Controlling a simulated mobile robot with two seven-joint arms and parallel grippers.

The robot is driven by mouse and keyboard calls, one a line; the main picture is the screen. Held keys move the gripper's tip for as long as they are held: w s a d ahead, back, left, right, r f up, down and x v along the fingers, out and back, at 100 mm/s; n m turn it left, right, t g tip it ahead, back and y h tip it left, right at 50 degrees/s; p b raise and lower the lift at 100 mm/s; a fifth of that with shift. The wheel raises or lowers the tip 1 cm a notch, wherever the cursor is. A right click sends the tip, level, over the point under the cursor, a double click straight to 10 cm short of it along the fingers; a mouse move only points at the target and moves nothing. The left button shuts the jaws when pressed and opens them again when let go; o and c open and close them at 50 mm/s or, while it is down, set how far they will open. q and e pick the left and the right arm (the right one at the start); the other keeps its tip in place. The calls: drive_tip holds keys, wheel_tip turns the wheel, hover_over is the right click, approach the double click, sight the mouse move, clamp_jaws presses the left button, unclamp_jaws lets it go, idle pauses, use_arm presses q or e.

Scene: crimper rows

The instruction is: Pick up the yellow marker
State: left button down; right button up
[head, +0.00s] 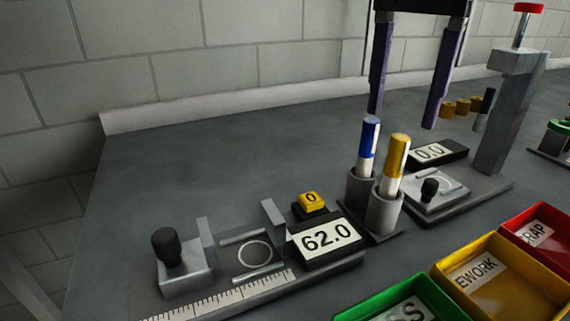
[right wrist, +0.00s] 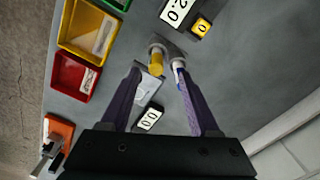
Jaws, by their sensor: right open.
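The yellow marker (head: 398,155) stands upright in a grey cup (head: 384,212), its top out of the rim. A blue marker (head: 368,142) stands in a second grey cup (head: 359,188) beside it. My right gripper (head: 403,116) is open and empty, its two purple fingers pointing down above and behind the markers. In the right wrist view, the yellow marker (right wrist: 156,64) shows between the fingertips (right wrist: 159,72), apart from both. The blue marker (right wrist: 179,72) shows close by the right-hand fingertip there; I cannot tell if they touch. My left gripper is not in view.
A gauge with a 62.0 display (head: 325,238) stands left of the cups. A 0.0 display (head: 432,153) and a tall grey press (head: 500,110) stand to the right. Green (head: 345,315), yellow (head: 440,270) and red (head: 510,222) bins lie in front. The back left table is clear.

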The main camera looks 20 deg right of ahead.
sight(394, 167)
drive_tip(key=f, duration=0.3)
drive_tip(key=shift+s+d+f, duration=0.15)
drive_tip(key=shift+d+f, duration=0.1)
drive_tip(key=shift+f, duration=0.05)
drive_tip(key=shift+f+p, duration=0.45)
drive_tip(key=shift+f, duration=2.35)
clamp_jaws()
